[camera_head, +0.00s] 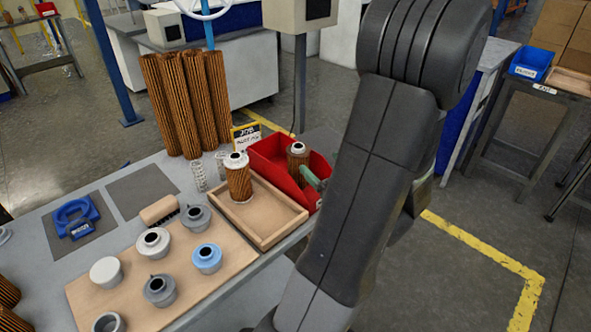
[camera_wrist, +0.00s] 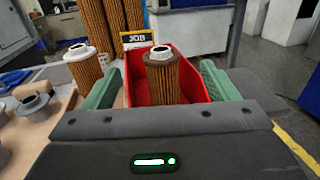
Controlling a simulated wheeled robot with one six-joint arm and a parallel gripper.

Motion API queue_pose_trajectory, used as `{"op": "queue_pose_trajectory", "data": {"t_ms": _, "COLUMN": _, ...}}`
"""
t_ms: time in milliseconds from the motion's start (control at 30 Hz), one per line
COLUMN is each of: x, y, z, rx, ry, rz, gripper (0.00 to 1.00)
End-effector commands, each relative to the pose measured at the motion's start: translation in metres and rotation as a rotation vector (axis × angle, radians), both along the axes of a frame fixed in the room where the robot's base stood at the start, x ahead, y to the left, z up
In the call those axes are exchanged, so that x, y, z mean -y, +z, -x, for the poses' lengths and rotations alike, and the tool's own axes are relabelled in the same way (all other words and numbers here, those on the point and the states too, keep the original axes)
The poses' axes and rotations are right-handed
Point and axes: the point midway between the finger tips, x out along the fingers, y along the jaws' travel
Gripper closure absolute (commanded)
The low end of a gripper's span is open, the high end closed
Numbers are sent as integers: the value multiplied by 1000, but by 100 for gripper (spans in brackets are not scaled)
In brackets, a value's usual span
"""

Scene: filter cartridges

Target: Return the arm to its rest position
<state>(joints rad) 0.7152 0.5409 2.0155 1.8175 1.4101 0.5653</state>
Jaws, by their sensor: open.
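My gripper (camera_wrist: 160,88) is open. Its two green fingers stand wide apart in the wrist view, with gaps on both sides of a brown pleated filter cartridge (camera_wrist: 165,80). This cartridge stands upright in a red bin (camera_wrist: 137,88) beyond the gripper's body. In the head view the bin (camera_head: 268,150) and cartridge (camera_head: 298,165) are partly hidden, and one green finger (camera_head: 312,178) shows at the bin's right side. My dark arm hides the rest of the gripper.
A second cartridge with a white cap (camera_head: 239,180) stands in a wooden tray (camera_head: 268,238) beside the bin. Several grey, white and blue caps (camera_head: 207,258) sit on a board to the left. Tall pleated tubes (camera_head: 188,100) and a job sign (camera_head: 246,137) stand behind.

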Motion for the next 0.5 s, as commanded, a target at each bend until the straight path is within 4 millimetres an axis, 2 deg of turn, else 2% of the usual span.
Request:
{"op": "queue_pose_trajectory", "data": {"t_ms": 267, "x": -10, "y": 0, "z": -15, "rx": 0, "ry": 4, "rz": 0, "gripper": 19}}
{"op": "queue_pose_trajectory", "data": {"t_ms": 500, "x": -30, "y": 0, "z": -46, "rx": 1, "ry": 4, "rz": -1, "gripper": 19}}
